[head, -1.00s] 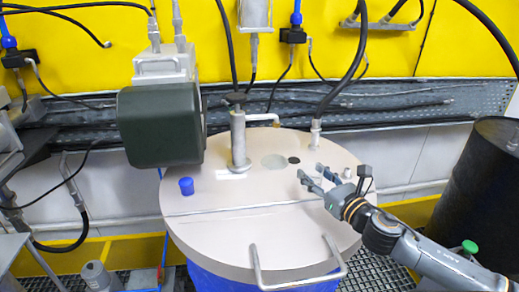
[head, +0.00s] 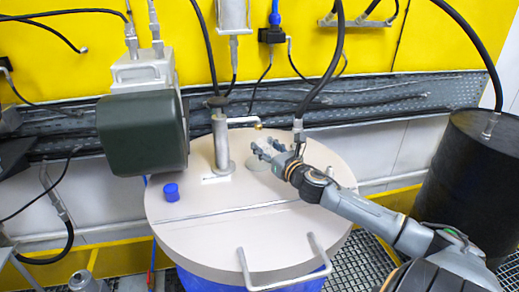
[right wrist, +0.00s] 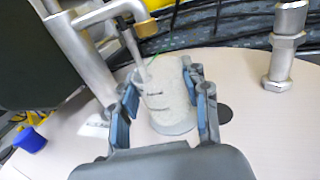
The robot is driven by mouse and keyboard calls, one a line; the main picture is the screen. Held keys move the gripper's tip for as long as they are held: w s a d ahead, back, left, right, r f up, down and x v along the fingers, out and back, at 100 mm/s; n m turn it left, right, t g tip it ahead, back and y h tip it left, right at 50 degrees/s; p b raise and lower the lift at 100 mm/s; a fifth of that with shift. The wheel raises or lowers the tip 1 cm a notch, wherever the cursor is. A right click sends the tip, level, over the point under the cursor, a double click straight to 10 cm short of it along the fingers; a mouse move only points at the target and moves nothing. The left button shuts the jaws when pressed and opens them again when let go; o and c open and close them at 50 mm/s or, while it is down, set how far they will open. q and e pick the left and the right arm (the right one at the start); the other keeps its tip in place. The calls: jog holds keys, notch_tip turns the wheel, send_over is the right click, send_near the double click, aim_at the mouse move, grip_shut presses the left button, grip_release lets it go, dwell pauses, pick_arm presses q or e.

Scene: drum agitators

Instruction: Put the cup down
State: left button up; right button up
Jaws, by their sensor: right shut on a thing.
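The cup (right wrist: 166,98) is pale, see-through and has short dark marks on its side. It shows between the two fingers of my right gripper (right wrist: 160,88) in the right wrist view. The fingers are shut on it, one on each side. In the head view my right gripper (head: 265,149) is over the back of the round beige drum lid (head: 215,238), by the grey disc. The cup is too faint to make out there. I cannot tell whether its base touches the lid. My left gripper is not in view.
An upright metal pipe with a side spout (head: 221,145) stands just left of my right gripper, and a hose fitting (head: 299,135) just behind it. A blue cap (head: 171,192) sits on the left of the lid. The lid's front has free room. A black drum (head: 470,180) stands right.

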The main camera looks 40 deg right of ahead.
aim_at(260, 142)
jog(key=shift+w+d+r+p, duration=0.1)
jog(key=shift+w+d+p, duration=0.1)
jog(key=shift+w, duration=0.45)
jog(key=shift+w+d+p, duration=0.1)
jog(key=shift+w+p, duration=0.05)
jog(key=shift+w, duration=0.9)
jog(key=shift+f+p, duration=0.55)
jog(key=shift+f, duration=1.35)
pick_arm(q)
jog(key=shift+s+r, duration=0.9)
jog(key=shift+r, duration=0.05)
pick_arm(e)
jog(key=shift+f, duration=0.2)
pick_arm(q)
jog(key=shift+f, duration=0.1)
pick_arm(e)
jog(key=o, duration=0.8)
jog(key=shift+r, duration=0.1)
jog(key=shift+c, duration=0.2)
